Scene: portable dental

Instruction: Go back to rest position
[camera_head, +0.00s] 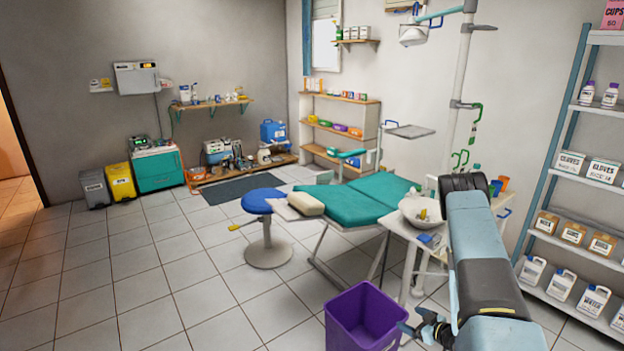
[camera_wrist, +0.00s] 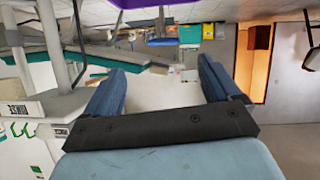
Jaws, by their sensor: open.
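My gripper (camera_wrist: 158,82) is open in the wrist view, with its two blue fingers wide apart and nothing between them. The picture there is upside down, and the floor and far wall show past the fingers. In the head view my light blue arm fills the lower right, and what looks like the gripper end shows small and dark just right of the purple bin (camera_head: 366,318). The arm hides part of the white side table (camera_head: 398,226).
A teal dental chair (camera_head: 350,203) and a blue stool (camera_head: 262,202) stand mid-room. A white bowl (camera_head: 422,212) sits on the side table. A stocked metal shelf (camera_head: 545,222) stands close on the right. The tiled floor at left is clear.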

